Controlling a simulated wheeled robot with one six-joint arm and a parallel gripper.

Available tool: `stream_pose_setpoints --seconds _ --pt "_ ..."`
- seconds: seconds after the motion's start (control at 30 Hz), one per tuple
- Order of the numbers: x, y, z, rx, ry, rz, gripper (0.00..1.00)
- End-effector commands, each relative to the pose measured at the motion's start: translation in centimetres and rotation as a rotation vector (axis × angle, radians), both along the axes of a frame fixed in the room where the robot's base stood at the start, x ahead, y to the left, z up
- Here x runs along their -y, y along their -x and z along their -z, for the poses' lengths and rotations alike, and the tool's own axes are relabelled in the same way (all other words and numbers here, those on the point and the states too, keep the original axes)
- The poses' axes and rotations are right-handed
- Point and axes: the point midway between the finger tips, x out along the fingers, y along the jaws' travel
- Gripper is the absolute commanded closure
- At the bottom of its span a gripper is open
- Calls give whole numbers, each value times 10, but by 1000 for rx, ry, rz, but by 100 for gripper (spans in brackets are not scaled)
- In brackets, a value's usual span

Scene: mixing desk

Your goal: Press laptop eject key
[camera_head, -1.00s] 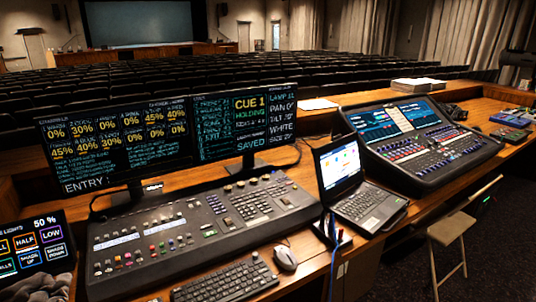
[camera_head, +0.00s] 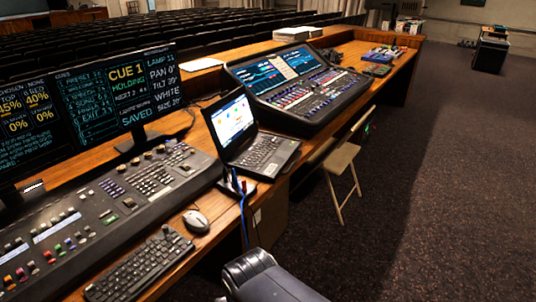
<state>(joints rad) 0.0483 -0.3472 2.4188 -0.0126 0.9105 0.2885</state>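The open laptop (camera_head: 228,121) stands on the wooden desk, near its front edge, in the middle of the head view. Its screen is lit with coloured icons on a pale background. Its black keyboard (camera_head: 262,151) faces up toward the front right. The single keys are too small to tell apart, so I cannot make out the eject key. My gripper is not in view.
A large mixing console (camera_head: 300,85) stands behind and right of the laptop. A lighting console (camera_head: 100,215), a keyboard (camera_head: 138,265) and a mouse (camera_head: 196,221) lie to the left. A folding chair (camera_head: 343,158) stands at the desk front. Carpeted floor (camera_head: 440,200) is open at right.

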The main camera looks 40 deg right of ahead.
Motion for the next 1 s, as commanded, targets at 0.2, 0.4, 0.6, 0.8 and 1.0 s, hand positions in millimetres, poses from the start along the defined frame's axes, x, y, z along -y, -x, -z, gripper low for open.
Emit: stream_pose_setpoints --seconds 0.2,0.4,0.6,0.8,1.0 --pt "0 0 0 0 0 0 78" --pt "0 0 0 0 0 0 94" --pt "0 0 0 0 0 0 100" --pt "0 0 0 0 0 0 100" --pt "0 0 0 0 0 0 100"
